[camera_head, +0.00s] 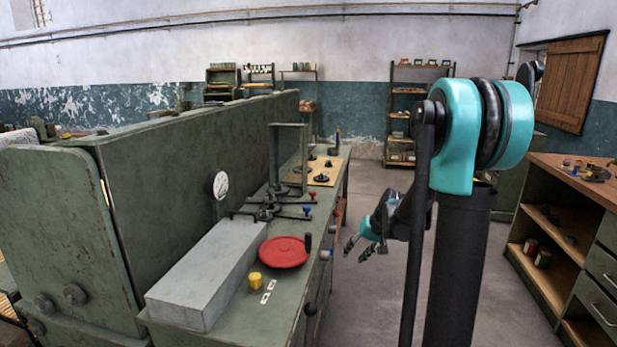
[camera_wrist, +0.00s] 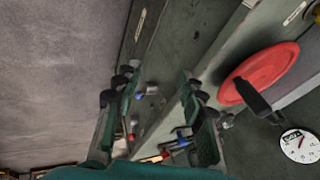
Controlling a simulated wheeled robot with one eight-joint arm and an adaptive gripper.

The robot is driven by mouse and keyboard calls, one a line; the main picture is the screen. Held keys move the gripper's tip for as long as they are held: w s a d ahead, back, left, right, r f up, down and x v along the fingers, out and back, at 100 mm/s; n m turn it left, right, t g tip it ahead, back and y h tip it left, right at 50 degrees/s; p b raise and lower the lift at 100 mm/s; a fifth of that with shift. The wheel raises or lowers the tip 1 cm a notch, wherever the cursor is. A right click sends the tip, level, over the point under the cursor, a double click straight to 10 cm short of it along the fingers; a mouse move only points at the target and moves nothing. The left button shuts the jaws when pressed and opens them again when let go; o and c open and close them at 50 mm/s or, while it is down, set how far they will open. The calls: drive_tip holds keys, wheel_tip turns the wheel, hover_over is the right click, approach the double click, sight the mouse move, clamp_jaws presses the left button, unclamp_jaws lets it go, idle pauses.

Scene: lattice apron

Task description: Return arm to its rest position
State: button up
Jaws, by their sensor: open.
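My teal and black arm rises at the right of the head view. My gripper (camera_head: 366,240) hangs beyond the arm's dark column, over the floor to the right of the green machine bench. In the wrist view my gripper (camera_wrist: 160,100) shows its two dark fingers spread apart, with nothing between them. The bench edge with small blue and red knobs lies behind the fingers. The fingers touch nothing that I can see. Part of the forearm is hidden behind the column.
The green bench (camera_head: 225,318) carries a red handwheel (camera_head: 284,252), a grey block (camera_head: 208,275), a yellow knob (camera_head: 255,280) and levers. A wooden-topped cabinet (camera_head: 560,172) stands at the right. A shelf rack (camera_head: 402,110) stands at the back wall. The floor (camera_head: 375,190) between is clear.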

drive_tip(key=s+d+f+h, duration=0.1)
drive_tip(key=s+f+h, duration=0.1)
drive_tip(key=s, duration=1.1)
drive_tip(key=s+d+f+n+h, duration=0.1)
drive_tip(key=s+d+f+h, duration=0.1)
drive_tip(key=s, duration=1.1)
drive_tip(key=shift+d+t, duration=0.25)
drive_tip(key=shift+t, duration=0.05)
